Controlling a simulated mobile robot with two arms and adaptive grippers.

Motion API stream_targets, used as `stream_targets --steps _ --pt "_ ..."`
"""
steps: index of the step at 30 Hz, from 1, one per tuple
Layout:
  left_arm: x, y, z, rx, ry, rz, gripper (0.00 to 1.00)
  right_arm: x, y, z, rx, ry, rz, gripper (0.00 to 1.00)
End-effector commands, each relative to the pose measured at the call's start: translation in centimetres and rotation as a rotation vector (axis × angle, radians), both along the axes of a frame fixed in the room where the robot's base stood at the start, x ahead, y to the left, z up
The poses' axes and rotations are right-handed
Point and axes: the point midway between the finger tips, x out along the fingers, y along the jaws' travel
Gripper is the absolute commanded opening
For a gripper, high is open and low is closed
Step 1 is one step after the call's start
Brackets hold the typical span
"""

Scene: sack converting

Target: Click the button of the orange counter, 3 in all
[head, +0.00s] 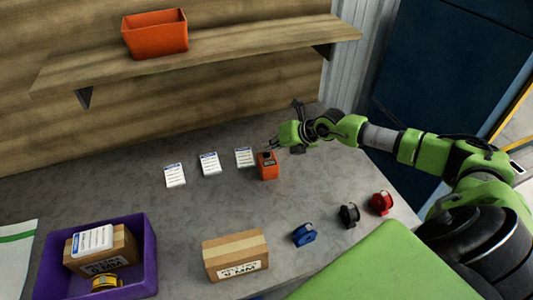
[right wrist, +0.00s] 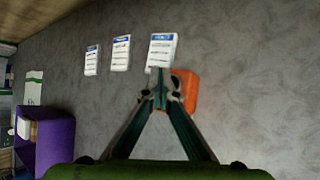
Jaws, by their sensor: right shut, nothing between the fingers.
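The orange counter (head: 268,166) stands on the grey table, to the right of a row of white cards, with a dark top and a small display on its front. My right gripper (head: 272,144) is shut and empty, just behind and above the counter in the head view. In the right wrist view the shut fingertips (right wrist: 159,74) overlap the left side of the orange counter (right wrist: 186,90), whose button is not clear there. I cannot tell whether the fingertips touch it. My left gripper is not in view.
Several white label packs (head: 209,164) lie left of the counter. A purple crate (head: 150,245), a cardboard box (head: 235,255) and blue, black (head: 349,215) and red spools are nearer the front. A shelf (head: 220,47) with an orange bin (head: 155,34) hangs above.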

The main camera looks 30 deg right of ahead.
Motion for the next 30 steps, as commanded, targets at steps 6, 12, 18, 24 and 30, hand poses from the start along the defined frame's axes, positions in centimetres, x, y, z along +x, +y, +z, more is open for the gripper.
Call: stream_targets --steps 6,12,18,24,30 --pt "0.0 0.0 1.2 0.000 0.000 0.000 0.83 0.0 0.0 1.5 0.000 -0.001 -0.001 0.00" --pt "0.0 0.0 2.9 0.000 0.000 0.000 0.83 0.0 -0.1 3.6 0.000 -0.002 -0.001 0.00" --pt "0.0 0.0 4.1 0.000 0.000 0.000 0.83 0.0 0.0 5.1 -0.001 -0.001 0.000 0.00" --pt "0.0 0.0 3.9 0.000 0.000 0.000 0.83 0.0 0.0 5.0 0.000 -0.001 -0.001 0.00" --pt "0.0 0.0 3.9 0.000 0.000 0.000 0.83 0.0 0.0 5.0 0.000 -0.001 -0.001 0.00"
